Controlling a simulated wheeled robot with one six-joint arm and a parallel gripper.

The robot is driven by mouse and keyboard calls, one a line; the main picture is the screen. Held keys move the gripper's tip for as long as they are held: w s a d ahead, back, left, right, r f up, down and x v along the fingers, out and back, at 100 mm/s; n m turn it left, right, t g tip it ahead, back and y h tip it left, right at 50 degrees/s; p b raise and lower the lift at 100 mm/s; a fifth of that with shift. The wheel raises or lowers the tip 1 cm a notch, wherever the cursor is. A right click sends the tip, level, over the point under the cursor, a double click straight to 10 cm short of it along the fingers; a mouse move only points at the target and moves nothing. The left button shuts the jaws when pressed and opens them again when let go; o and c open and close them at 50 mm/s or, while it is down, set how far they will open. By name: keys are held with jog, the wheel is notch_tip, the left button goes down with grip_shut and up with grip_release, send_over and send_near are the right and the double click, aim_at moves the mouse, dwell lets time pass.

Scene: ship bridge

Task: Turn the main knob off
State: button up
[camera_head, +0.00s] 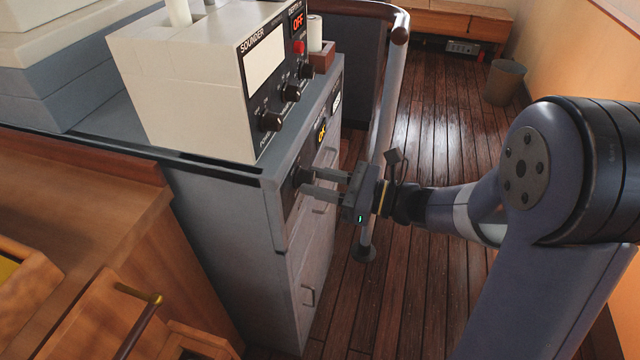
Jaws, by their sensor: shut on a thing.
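A dark knob (299,176) sits on the dark panel at the top front of the grey cabinet (225,230). My gripper (305,182) reaches it from the right, with its two fingers shut around the knob. The fingers hide most of the knob, so its pointer and setting cannot be read.
A metal rail post (388,90) rises just behind my gripper. A bin (503,82) stands at the back right. Plank floor between is clear.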

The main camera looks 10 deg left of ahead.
jog(key=n+b, duration=0.6)
jog(key=b, duration=0.1)
jog(key=n+b, duration=0.3)
jog(key=b, duration=0.1)
jog(key=shift+f+n, duration=0.25)
jog(key=shift+n, duration=0.15)
jog(key=shift+r+n+b, duration=0.1)
jog(key=shift+n+b, duration=0.5)
jog(key=shift+r, duration=0.1)
jog(key=o, duration=1)
jog(key=shift+c, duration=0.2)
jog(key=shift+d, duration=0.15)
jog(key=s+d+p, duration=0.1)
jog(key=d, duration=0.9)
jog(key=shift+d+f, duration=0.25)
jog(key=shift+a, duration=0.1)
